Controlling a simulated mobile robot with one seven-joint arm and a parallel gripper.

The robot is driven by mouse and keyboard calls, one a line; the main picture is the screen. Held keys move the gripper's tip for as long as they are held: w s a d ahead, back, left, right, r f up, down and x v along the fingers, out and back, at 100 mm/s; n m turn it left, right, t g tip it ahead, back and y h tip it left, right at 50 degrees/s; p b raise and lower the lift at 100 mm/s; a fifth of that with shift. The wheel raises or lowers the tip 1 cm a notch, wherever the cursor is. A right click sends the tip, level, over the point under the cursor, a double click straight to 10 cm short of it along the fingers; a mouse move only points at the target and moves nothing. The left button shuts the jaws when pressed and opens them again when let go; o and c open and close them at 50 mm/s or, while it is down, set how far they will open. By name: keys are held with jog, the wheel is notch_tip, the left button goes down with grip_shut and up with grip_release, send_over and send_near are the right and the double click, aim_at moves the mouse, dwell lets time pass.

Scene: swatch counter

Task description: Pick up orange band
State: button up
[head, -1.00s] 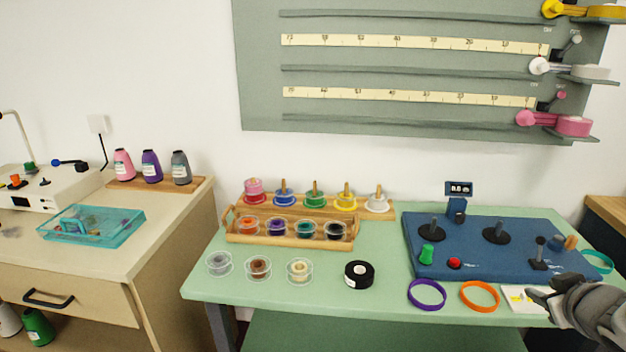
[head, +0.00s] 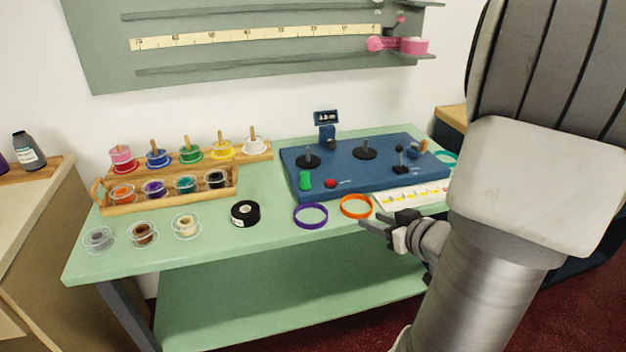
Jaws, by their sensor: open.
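The orange band (head: 343,212) is a ring lying flat on the green counter (head: 262,232), near its front edge, in the head view. My gripper (head: 375,222) is open and empty. In the picture its fingers lie just below and right of the orange band, pointing left toward it. I cannot tell the exact gap or height between them. A purple band (head: 297,222) lies just left of the orange one.
The blue panel (head: 325,185) with posts, a green knob and a red button stands behind the bands. A black tape roll (head: 245,213) and several clear spools lie to the left. A patterned card (head: 412,196) lies right of the orange band.

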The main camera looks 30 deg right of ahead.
jog(key=b+x, duration=0.2)
jog(key=x, duration=0.2)
jog(key=b+x, duration=0.2)
jog(key=x, duration=0.1)
jog(key=b+x, duration=0.2)
jog(key=x, duration=0.2)
jog(key=shift+w+d+f, duration=0.15)
jog(key=shift+d+f, duration=0.2)
jog(key=shift+f, duration=0.15)
jog(key=shift+w, duration=0.4)
grip_shut()
